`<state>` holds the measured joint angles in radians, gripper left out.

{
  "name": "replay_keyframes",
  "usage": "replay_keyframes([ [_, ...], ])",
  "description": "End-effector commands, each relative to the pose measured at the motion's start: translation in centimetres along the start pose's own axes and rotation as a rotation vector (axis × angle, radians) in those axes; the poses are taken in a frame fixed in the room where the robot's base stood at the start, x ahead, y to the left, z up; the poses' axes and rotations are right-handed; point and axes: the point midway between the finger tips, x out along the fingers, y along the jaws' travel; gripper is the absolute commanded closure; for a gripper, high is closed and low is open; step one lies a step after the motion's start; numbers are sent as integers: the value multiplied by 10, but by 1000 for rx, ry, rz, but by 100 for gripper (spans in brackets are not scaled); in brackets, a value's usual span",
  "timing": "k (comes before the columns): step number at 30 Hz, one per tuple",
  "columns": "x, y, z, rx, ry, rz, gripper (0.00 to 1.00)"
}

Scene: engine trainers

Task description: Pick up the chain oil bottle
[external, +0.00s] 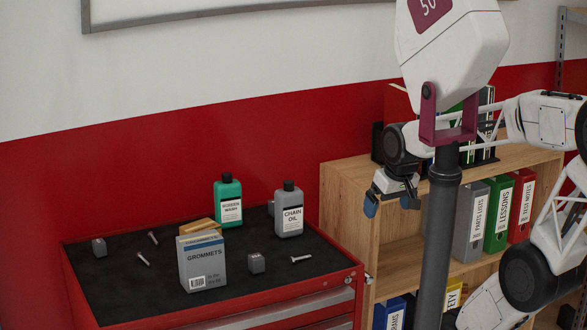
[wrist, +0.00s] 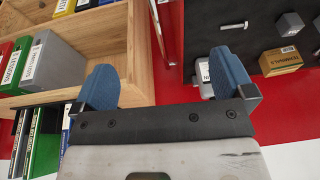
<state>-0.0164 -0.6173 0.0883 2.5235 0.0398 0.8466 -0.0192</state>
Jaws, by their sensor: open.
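The chain oil bottle (external: 289,218) is grey with a dark cap and a white label. It stands upright at the back right of the dark cabinet top, beside a green bottle (external: 229,206). My gripper (external: 391,204) is open and empty, to the right of the bottle and apart from it, in front of the wooden shelf. In the wrist view my gripper (wrist: 166,75) shows two blue fingers spread wide. A grey, white-labelled object (wrist: 203,72) there, probably the chain oil bottle, is partly hidden behind the right finger.
On the red cabinet (external: 345,279) stand a grommets box (external: 203,265), a tan box (external: 198,226), small grey blocks (external: 256,263) and several bolts (external: 301,259). The wooden shelf (external: 345,205) holds binders at right. A dark post (external: 440,240) rises in the foreground.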

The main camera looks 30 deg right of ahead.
Motion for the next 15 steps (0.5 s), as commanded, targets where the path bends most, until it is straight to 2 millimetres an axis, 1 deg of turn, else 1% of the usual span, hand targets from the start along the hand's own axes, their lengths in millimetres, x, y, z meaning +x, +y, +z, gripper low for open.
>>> replay_keyframes([
  [5, 20, -24, -32, -36, 111, -66, 0],
  [9, 36, -46, -62, -58, 230, -117, 0],
  [15, 56, -74, -102, -67, 403, -154, 0],
])
